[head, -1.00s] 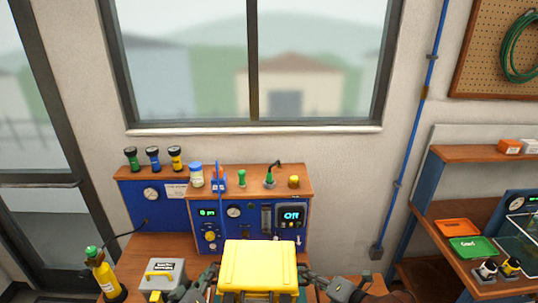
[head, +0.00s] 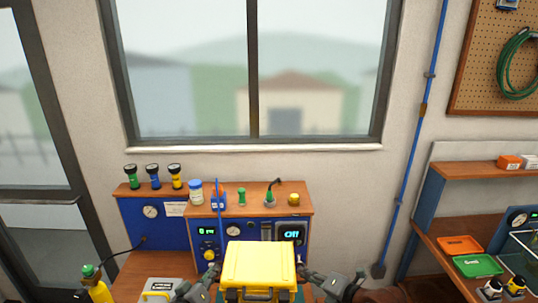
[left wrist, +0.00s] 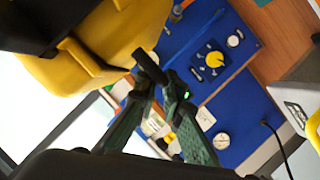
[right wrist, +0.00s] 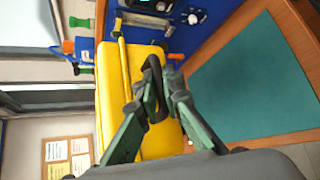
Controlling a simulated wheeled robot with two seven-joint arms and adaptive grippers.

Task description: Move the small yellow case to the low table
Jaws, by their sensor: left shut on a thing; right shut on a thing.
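The small yellow case (head: 259,265) is held up in front of me between my two grippers, before the blue test bench. It also shows in the left wrist view (left wrist: 95,55) and the right wrist view (right wrist: 150,80). My left gripper (head: 212,273) is at the case's left side, shut on its dark side handle (left wrist: 148,62). My right gripper (head: 304,274) is at the right side, shut on the other dark handle (right wrist: 154,75). The case looks about level. I cannot identify the low table in these views.
The blue bench panel (head: 150,235) stands behind the case, with gauges and bottles on its shelf. A grey box (head: 160,290) and a yellow cylinder with a green top (head: 97,287) are at the lower left. Shelving with trays (head: 478,266) stands at the right.

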